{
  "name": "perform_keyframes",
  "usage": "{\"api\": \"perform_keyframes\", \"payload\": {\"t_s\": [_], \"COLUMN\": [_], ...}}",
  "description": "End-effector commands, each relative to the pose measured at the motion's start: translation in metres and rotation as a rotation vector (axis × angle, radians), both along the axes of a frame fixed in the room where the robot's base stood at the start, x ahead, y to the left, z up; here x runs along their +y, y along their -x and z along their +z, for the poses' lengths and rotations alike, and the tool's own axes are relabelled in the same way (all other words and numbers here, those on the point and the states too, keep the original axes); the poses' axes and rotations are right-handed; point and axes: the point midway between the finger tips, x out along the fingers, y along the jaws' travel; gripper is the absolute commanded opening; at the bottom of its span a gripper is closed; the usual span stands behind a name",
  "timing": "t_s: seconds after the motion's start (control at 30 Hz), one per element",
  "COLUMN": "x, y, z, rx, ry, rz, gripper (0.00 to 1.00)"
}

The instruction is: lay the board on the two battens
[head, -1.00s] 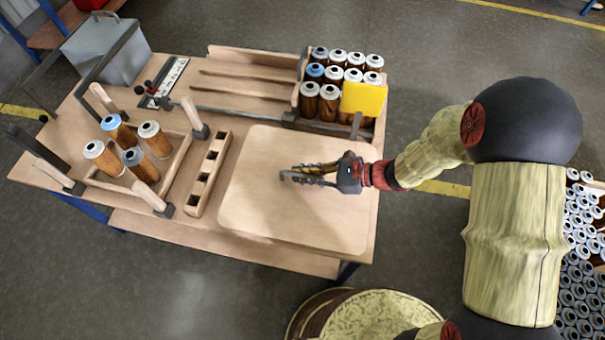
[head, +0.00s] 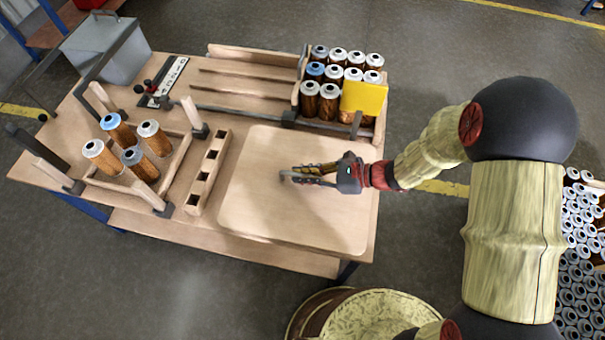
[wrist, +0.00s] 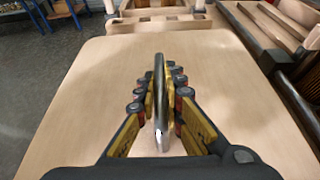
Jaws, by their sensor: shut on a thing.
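The board (head: 270,220) is a broad, pale wooden panel with rounded corners at the right end of the table. It also fills much of the wrist view (wrist: 80,100). My gripper (head: 290,177) is over its middle, with its fingers shut on the board's upright metal handle (wrist: 159,105). I cannot tell whether the board touches the table or hangs just above it. Two thin wooden strips, which look like the battens, lie near the back of the table: a far one (head: 245,76) and a nearer one (head: 240,92). Both are bare.
A crate of filter cartridges (head: 335,75) with a yellow card (head: 363,98) stands behind the board. A slotted wooden block (head: 209,172) is close to its left. Further left, several cartridges (head: 132,155) stand in a frame with upright posts. A grey bin (head: 105,48) is back left.

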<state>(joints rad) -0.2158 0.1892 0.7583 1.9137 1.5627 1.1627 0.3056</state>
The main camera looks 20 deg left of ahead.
Motion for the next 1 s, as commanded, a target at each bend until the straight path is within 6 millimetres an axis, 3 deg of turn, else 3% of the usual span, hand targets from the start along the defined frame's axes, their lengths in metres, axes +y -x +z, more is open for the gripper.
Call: {"api": "perform_keyframes", "payload": {"t_s": [0.97,1.0], "x": [0.000,0.000], "y": [-0.001,-0.001], "z": [-0.022,-0.022], "rx": [-0.002,-0.002], "ry": [-0.002,-0.002], "rz": [0.000,0.000], "gripper": [0.00,0.11]}}
